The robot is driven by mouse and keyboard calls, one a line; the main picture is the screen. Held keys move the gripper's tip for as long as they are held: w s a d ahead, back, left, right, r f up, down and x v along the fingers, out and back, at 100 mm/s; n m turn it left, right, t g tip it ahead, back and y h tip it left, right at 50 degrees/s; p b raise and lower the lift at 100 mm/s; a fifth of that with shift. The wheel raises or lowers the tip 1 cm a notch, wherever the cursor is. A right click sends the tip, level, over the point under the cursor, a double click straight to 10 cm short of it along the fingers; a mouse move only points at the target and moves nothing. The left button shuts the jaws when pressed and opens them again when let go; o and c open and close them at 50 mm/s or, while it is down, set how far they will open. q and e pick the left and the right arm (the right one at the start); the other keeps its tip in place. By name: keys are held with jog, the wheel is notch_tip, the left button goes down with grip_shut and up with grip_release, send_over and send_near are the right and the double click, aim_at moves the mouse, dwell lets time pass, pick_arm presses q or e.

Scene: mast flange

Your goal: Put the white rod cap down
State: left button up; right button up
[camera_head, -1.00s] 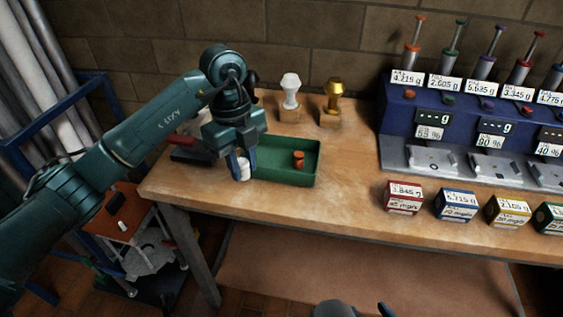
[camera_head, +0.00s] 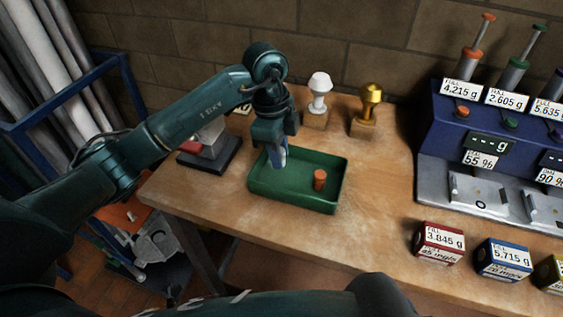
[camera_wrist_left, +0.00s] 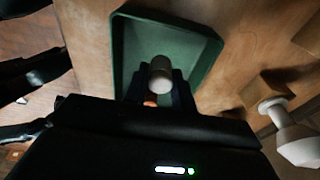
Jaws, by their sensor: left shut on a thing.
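The white rod cap (camera_wrist_left: 160,72) is held between the fingers of my left gripper (camera_head: 278,160), which is shut on it. In the head view the fingers mostly hide the cap. The gripper points down over the left part of the green tray (camera_head: 335,197). In the left wrist view the cap shows against the floor of the tray (camera_wrist_left: 205,60); I cannot tell whether it touches that floor. An orange cap (camera_head: 320,180) stands in the tray, to the right of the gripper. My right gripper is not in view.
A white stamp-like piece (camera_head: 319,88) and a gold one (camera_head: 370,100) stand on wooden blocks behind the tray. A blue dispenser (camera_head: 440,130) stands at the right, with a red box (camera_head: 438,243) and a blue box (camera_head: 503,260) before it. Bare wood lies right of the tray.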

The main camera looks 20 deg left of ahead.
aim_at(282, 176)
pick_arm(q)
jog(key=shift+f, duration=1.9)
jog(key=shift+f, duration=0.1)
jog(key=o, duration=1)
jog(key=shift+c, duration=0.2)
jog(key=r, duration=0.3)
jog(key=a+r, duration=0.1)
jog(key=r, duration=0.7)
jog(key=shift+w+a, duration=0.1)
jog(key=shift+a, duration=0.05)
jog(key=shift+a+r, duration=0.1)
jog(key=shift+r, duration=0.5)
